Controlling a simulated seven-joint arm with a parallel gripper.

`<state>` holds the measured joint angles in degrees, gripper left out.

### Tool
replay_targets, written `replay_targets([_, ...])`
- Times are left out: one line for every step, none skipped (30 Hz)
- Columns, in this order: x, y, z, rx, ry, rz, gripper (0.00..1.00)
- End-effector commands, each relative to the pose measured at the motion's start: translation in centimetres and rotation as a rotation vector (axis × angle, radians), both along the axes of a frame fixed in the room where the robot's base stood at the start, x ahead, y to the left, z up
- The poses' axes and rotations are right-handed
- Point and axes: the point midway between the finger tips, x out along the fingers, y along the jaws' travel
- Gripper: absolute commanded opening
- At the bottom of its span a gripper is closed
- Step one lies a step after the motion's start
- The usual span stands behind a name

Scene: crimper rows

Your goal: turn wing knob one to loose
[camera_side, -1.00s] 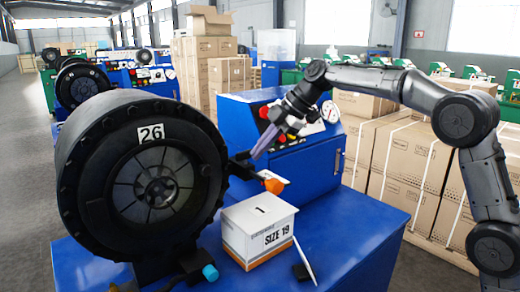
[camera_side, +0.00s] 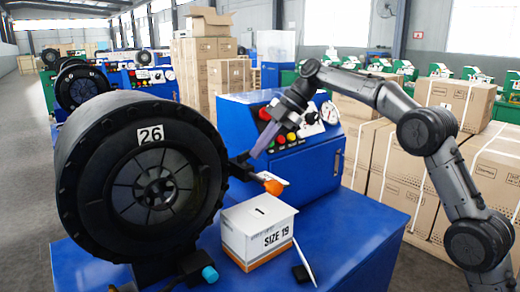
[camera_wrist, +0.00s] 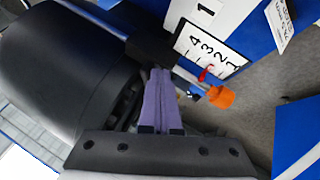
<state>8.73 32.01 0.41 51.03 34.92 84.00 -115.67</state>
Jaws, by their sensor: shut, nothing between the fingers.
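An orange knob (camera_side: 273,187) sits on a short rod to the right of the big black crimper head (camera_side: 140,175). It also shows in the wrist view (camera_wrist: 221,97), beside a white plate (camera_wrist: 211,50) with the numbers 4 to 1 and a red pointer. A cyan knob (camera_side: 209,273) is low in front of the head. No label marks either as wing knob one. My gripper (camera_side: 255,155) is shut and empty, its purple-grey fingers pointing down above and left of the orange knob. In the wrist view the gripper (camera_wrist: 160,71) appears apart from that knob.
A white SIZE 19 box (camera_side: 258,232) marked 1 stands on the blue bench (camera_side: 360,235) below the orange knob. A blue control panel (camera_side: 308,165) with buttons and gauges stands behind my gripper. Bench room is clear to the right.

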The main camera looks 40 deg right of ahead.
Motion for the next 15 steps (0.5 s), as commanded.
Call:
replay_targets([0.2,-0.1,0.0,-0.001,-0.001,-0.006,0.00])
replay_targets([0.3,-0.2,0.0,-0.001,0.000,-0.007,0.00])
replay_targets([0.4,-0.2,0.0,-0.001,0.000,-0.008,0.00])
replay_targets([0.5,-0.3,0.0,0.000,0.000,-0.009,0.00])
replay_targets([0.6,-0.3,0.0,0.000,0.000,-0.009,0.00])
replay_targets([0.8,-0.4,0.0,-0.001,0.000,-0.009,0.00])
replay_targets([0.9,-0.4,0.0,-0.001,0.000,-0.009,0.00])
replay_targets([1.0,-0.4,0.0,-0.001,0.000,-0.009,0.00])
replay_targets([1.1,-0.5,0.0,-0.001,0.000,-0.009,0.00])
replay_targets([1.3,-0.5,0.0,-0.001,0.000,-0.009,0.00])
replay_targets([1.4,-0.5,0.0,-0.001,0.000,-0.009,0.00])
replay_targets([1.5,-0.5,0.0,-0.002,-0.001,-0.010,0.00])
replay_targets([1.6,-0.5,0.0,-0.002,-0.001,-0.010,0.00])
replay_targets([1.7,-0.5,0.0,-0.002,-0.001,-0.010,0.00])
replay_targets([1.9,-0.6,0.0,-0.001,0.000,-0.010,0.00])
